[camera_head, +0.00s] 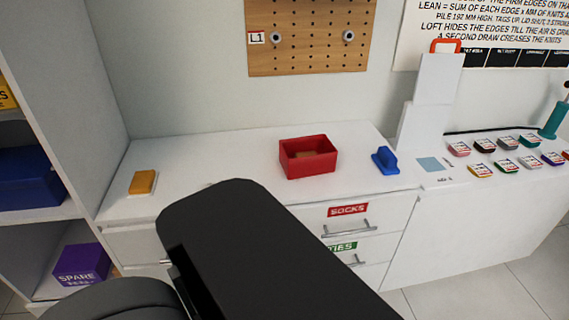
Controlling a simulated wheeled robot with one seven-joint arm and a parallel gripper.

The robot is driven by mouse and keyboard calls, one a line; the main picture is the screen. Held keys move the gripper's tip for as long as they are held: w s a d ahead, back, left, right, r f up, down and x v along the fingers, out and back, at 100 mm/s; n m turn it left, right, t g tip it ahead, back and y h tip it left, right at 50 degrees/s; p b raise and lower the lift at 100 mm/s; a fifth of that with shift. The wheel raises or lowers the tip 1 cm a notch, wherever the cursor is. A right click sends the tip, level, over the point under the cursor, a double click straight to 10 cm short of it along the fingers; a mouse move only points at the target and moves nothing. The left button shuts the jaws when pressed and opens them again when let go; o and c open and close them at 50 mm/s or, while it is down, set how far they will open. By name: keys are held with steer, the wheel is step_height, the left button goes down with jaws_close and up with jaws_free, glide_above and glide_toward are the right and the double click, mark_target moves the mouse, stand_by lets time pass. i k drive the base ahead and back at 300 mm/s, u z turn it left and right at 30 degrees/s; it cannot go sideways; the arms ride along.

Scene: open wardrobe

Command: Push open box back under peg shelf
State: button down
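An open red box (293,163) stands upright on the white counter top (230,152), below and a little in front of the wooden peg board (308,60). Something tan shows inside the box. The peg board is on the back wall, with a round grey peg near each side and an L1 tag at its left. A strip of bare counter lies between the box and the wall. My dark arm crosses the lower middle of the view, in front of the drawers. My gripper is not in view.
A yellow block (142,182) lies at the counter's left, and a blue object (385,160) stands right of the box. A white upright panel (437,85) and several small tagged items are farther right. Drawers labelled socks (348,210) and ties are below.

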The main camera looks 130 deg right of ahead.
mark_target(322, 162)
steer(key=z, duration=0.05)
steer(key=k, duration=1)
steer(key=z, duration=0.25)
